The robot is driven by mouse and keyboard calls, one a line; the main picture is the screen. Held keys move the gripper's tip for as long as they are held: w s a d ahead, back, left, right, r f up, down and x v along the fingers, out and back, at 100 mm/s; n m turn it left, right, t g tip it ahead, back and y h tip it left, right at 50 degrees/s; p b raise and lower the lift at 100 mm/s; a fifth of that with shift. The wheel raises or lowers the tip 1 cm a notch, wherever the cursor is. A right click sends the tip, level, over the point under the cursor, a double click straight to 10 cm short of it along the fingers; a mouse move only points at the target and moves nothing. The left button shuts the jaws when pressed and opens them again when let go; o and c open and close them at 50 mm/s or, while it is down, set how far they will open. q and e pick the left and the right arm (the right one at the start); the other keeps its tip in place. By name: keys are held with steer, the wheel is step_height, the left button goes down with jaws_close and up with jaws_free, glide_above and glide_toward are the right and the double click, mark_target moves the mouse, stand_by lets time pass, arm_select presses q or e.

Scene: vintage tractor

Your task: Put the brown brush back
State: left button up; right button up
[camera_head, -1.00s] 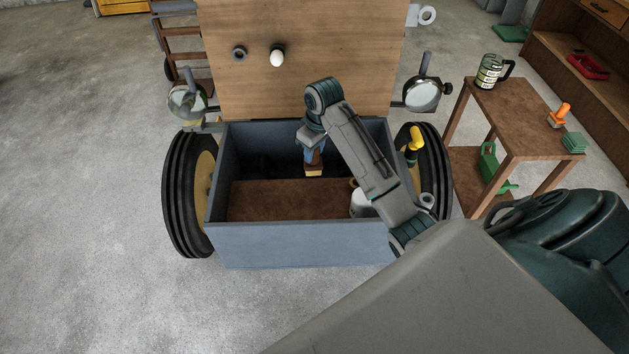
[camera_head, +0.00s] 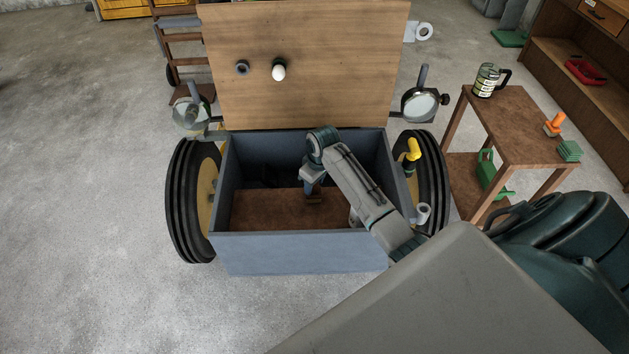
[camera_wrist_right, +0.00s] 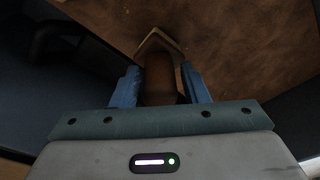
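The brown brush (camera_wrist_right: 160,75) shows in the right wrist view, its handle between my blue fingers and its pale-edged head pointing away onto a brown floor. In the head view the brush (camera_head: 314,198) is a small brown shape low inside the grey-blue box (camera_head: 300,252). My right gripper (camera_head: 311,188) reaches down into this box; in the right wrist view its fingers (camera_wrist_right: 162,85) appear shut on the handle. The brush head is at or just above the brown box floor (camera_head: 265,208); the exact contact is hidden. My left gripper is not in view.
The box sits between two black tyres (camera_head: 190,205). A wooden panel (camera_head: 320,95) stands behind it. A yellow-handled tool (camera_head: 413,150) and a white roll (camera_head: 422,214) are at its right side. A brown side table (camera_head: 510,125) stands further right. The left part of the box floor is clear.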

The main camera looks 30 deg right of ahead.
steer(key=shift+o, duration=0.6)
steer(key=shift+w, duration=0.1)
